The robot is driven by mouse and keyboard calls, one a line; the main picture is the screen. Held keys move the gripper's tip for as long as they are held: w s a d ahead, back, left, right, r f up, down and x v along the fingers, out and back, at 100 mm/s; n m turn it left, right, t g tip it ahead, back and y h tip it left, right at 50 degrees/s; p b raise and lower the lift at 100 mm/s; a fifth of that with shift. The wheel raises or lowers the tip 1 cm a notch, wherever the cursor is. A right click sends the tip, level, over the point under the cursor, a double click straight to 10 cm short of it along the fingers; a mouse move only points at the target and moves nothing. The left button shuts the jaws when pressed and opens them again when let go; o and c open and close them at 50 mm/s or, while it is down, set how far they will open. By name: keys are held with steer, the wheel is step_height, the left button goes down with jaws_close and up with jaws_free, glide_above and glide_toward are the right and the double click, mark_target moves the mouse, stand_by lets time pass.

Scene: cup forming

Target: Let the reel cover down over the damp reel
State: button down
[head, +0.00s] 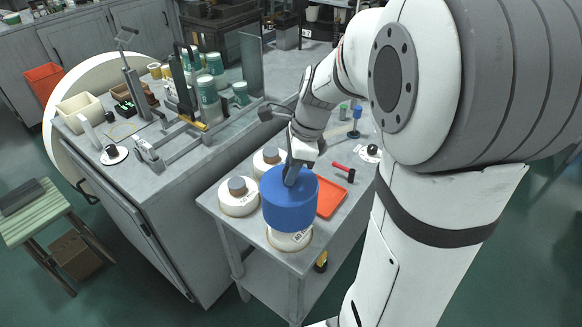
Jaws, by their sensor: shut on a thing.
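The reel cover is a blue cylinder (290,203) with a closed top, in the middle of the head view. My gripper (292,174) is shut on the top of the cover. A white reel with a printed label (289,240) shows below the cover's lower edge, on the small grey table (262,267). The cover hides most of this reel. I cannot tell whether the cover touches it or hangs just above it. Two more white reels with grey centres (239,197) (268,159) stand uncovered to the left and behind.
A red tray (331,199) lies right of the cover, with a red-handled mallet (344,172) behind it. A blue-topped tool (356,118) stands farther back. The large grey bench (150,185) with a machine and cups is at left. My arm fills the right.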

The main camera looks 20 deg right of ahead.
steer(key=shift+f+b, duration=3.4)
steer(key=shift+f, duration=1.8)
stand_by(0.7)
stand_by(0.3)
steer(key=c, duration=0.6)
jaws_free()
steer(key=shift+o, duration=0.2)
steer(key=shift+r+p, duration=3.65)
steer(key=shift+r, duration=0.4)
